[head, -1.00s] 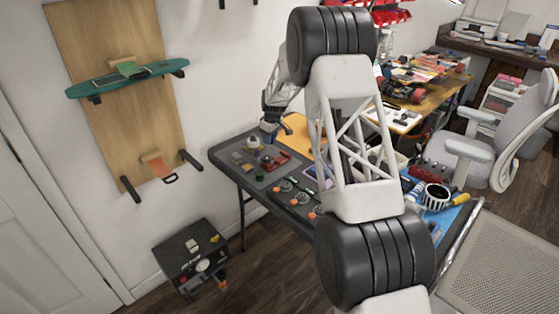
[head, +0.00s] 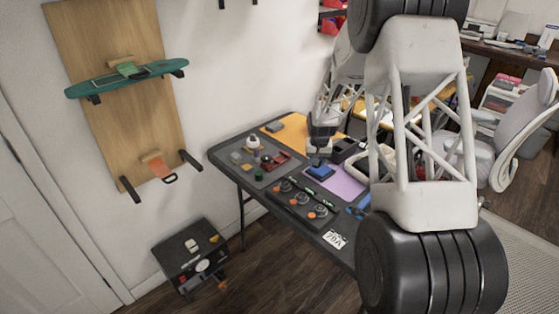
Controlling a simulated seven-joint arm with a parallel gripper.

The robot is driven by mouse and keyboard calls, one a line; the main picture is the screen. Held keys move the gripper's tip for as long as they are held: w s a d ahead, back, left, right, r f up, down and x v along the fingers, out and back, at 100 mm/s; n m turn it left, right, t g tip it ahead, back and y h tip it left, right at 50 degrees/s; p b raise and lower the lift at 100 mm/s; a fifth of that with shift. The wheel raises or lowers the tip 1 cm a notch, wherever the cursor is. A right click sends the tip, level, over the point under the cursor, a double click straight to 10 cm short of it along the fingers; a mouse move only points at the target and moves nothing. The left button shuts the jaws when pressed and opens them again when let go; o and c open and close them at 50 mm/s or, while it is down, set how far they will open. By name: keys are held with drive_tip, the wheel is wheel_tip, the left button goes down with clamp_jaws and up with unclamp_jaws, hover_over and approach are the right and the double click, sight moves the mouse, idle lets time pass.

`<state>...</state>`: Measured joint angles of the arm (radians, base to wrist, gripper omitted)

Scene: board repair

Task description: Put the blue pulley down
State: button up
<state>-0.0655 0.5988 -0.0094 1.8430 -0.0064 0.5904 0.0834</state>
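My gripper (head: 318,158) points down over the table, just above and behind a blue block-like thing (head: 320,171) at the edge of a purple mat (head: 345,185). The fingers are small and dark in the head view, so I cannot tell whether they are open or shut. A small blue patch shows near the fingertips. I cannot make out the blue pulley's shape, or whether it is in the fingers or part of the blue thing below.
The dark folding table (head: 225,155) holds an orange mat (head: 292,126), a red tray (head: 277,160), a white-topped bottle (head: 253,142) and a dark tray (head: 290,205) with several orange-marked round parts. My arm hides the table's right side. A black box (head: 190,262) stands below.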

drive_tip(key=s+a+m, duration=0.1)
drive_tip(key=a+m, duration=0.1)
drive_tip(key=a, duration=0.1)
drive_tip(key=s+a+m, duration=0.1)
drive_tip(key=a+m, duration=0.1)
drive_tip(key=a, duration=0.1)
drive_tip(key=s+a+m+h, duration=0.1)
drive_tip(key=a+m, duration=0.2)
drive_tip(key=a, duration=0.1)
drive_tip(key=shift+s+f, duration=0.15)
drive_tip(key=shift+s, duration=0.2)
drive_tip(key=shift+s+a+m, duration=0.2)
drive_tip(key=shift+a+m, duration=0.25)
drive_tip(key=shift+a, duration=0.05)
drive_tip(key=shift+s+a+m, duration=0.15)
drive_tip(key=shift+a+m, duration=0.3)
drive_tip(key=shift+a, duration=0.05)
drive_tip(key=shift+w, duration=0.1)
hover_over(280, 159)
drive_tip(key=shift+a+f, duration=0.1)
drive_tip(key=shift+f, duration=0.7)
drive_tip(key=shift+f, duration=1.75)
drive_tip(key=shift+f, duration=0.1)
